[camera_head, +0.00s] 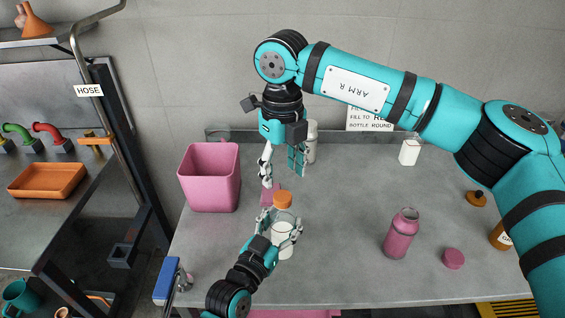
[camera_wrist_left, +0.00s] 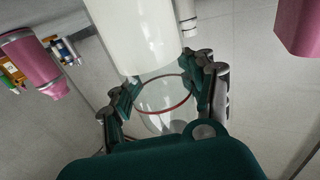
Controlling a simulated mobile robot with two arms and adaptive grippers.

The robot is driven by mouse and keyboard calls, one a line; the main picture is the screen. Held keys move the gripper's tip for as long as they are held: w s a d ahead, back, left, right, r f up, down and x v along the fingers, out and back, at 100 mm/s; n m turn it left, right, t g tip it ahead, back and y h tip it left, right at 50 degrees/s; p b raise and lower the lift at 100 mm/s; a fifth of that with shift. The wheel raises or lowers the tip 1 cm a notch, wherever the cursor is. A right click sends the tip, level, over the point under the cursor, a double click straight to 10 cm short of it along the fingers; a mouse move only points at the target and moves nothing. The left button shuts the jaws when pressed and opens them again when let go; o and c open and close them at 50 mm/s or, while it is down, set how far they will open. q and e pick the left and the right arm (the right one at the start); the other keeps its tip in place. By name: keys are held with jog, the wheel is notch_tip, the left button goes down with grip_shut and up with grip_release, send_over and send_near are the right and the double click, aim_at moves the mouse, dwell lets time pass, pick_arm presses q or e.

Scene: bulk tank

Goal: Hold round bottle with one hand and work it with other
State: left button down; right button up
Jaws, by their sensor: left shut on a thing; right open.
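The round bottle (camera_head: 283,242) is clear with white contents and has an orange cap (camera_head: 283,200). It looks upright on the grey table. My left gripper (camera_head: 282,228) is shut around the bottle's body, below the cap. In the left wrist view the fingers (camera_wrist_left: 165,95) flank the clear part of the bottle, which has a red ring; the white contents (camera_wrist_left: 135,35) show above it. My right gripper (camera_head: 284,170) is open and empty, fingers pointing down, a little above and behind the cap in the head view.
A pink bin (camera_head: 210,180) stands at the table's left. A pink bottle (camera_head: 400,235) and a round pink lid (camera_head: 453,259) are to the right. A white container (camera_head: 409,152) and a pale bottle (camera_head: 311,140) stand at the back. The table centre is mostly clear.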

aim_at(283, 195)
jog(key=n, duration=0.5)
jog(key=shift+r, duration=0.35)
jog(key=n, duration=0.5)
jog(key=shift+r, duration=0.3)
jog(key=shift+f, duration=4.05)
grip_shut()
jog(key=shift+o, duration=0.7)
grip_release()
jog(key=shift+r, duration=0.15)
notch_tip(283, 195, up, 12)
